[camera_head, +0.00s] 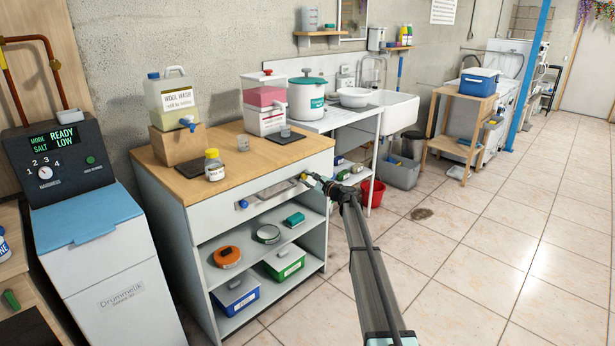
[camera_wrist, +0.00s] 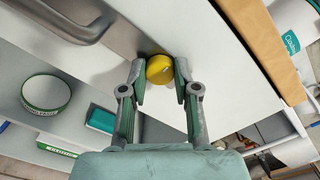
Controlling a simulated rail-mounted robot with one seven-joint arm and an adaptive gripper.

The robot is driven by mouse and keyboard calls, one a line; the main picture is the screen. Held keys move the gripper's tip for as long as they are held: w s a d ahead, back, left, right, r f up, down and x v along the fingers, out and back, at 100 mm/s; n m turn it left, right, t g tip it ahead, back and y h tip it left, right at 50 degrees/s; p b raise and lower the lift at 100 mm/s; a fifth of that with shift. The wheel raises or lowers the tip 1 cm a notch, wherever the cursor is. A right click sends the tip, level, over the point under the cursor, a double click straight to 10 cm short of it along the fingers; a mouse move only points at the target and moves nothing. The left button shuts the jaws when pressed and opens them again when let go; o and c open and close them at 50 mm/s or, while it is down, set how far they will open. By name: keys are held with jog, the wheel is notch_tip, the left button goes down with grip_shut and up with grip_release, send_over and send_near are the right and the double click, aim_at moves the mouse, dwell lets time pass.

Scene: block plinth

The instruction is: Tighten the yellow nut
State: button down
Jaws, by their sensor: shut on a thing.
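The yellow nut (camera_wrist: 160,69) is on the pale front of the cabinet, beside a metal bar, in the wrist view. My gripper (camera_wrist: 160,74) is shut on it, with one finger on each side. In the head view the gripper (camera_head: 309,178) reaches the right part of the cabinet front, just under the wooden top. The nut (camera_head: 304,175) shows there only as a small yellow spot, largely hidden by the fingers. A blue knob (camera_head: 243,204) is at the left of the same front panel. The nut's thread cannot be seen.
The wooden worktop (camera_head: 230,165) carries a wash jug (camera_head: 172,97), a yellow-capped jar (camera_head: 214,166) and a red-and-white dispenser (camera_head: 264,104). Open shelves below hold a green box (camera_head: 284,263), a blue box (camera_head: 236,293) and tins. The tiled floor at right is largely clear.

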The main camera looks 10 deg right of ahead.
jog(key=shift+r+m, duration=0.1)
jog(key=shift+m, duration=0.3)
jog(key=c, duration=0.9)
grip_release()
jog(key=shift+a, duration=0.1)
jog(key=shift+o, duration=0.2)
jog(key=v, duration=1.2)
